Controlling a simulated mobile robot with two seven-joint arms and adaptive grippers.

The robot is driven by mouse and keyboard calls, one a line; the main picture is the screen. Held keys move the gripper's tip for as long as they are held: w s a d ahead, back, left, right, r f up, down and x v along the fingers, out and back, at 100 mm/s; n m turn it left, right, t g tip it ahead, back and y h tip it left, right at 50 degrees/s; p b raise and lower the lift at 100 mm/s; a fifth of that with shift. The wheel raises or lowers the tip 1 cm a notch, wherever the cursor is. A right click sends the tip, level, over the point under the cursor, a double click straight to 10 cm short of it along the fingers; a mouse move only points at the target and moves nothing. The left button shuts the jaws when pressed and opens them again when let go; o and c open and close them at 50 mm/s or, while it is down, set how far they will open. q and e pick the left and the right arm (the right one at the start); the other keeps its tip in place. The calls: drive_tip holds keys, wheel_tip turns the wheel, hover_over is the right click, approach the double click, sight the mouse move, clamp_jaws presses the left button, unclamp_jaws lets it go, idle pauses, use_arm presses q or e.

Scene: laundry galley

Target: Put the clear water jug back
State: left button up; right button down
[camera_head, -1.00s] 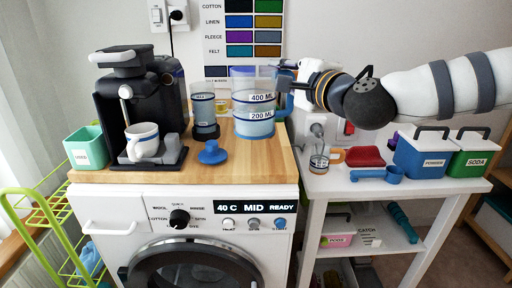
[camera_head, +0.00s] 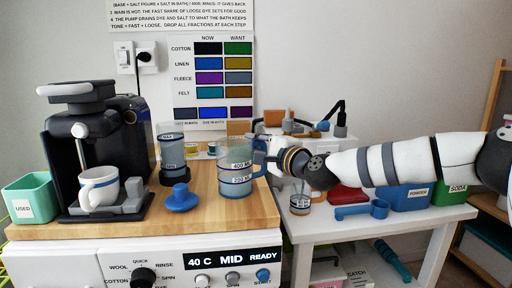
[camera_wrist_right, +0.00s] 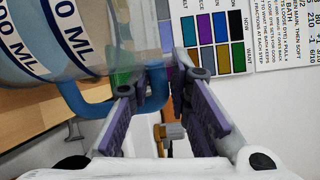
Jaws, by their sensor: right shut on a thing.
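The clear water jug (camera_head: 236,172) has dark measuring bands, 400 ML and 200 ML, a bluish lower part and a blue handle. It is upright at the right part of the wooden worktop (camera_head: 215,222). Its base is at or just above the wood; I cannot tell if it touches. My right gripper (camera_head: 266,158) reaches in from the right and is shut on the handle. In the right wrist view the blue handle (camera_wrist_right: 156,92) is between the fingers (camera_wrist_right: 153,82), with the jug wall (camera_wrist_right: 80,35) at upper left. My left gripper is not in view.
A blue knobbed piece (camera_head: 182,198) and a clear cup on a black base (camera_head: 172,152) stand left of the jug. A coffee machine (camera_head: 95,140) with a white mug (camera_head: 98,186) is further left. A white side table (camera_head: 330,230) holds a blue scoop (camera_head: 362,210).

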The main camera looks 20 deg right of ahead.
drive_tip(key=c, duration=1.9)
unclamp_jaws()
drive_tip(key=shift+f, duration=0.15)
drive_tip(key=o, duration=0.4)
drive_tip(key=shift+r, duration=0.2)
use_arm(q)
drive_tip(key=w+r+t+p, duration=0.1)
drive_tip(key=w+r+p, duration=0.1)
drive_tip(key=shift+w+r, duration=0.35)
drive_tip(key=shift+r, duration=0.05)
use_arm(e)
drive_tip(key=s, duration=0.4)
drive_tip(key=s+d, duration=0.1)
drive_tip(key=s, duration=0.3)
drive_tip(key=s+d, duration=0.1)
drive_tip(key=s, duration=0.3)
drive_tip(key=shift+r, duration=0.1)
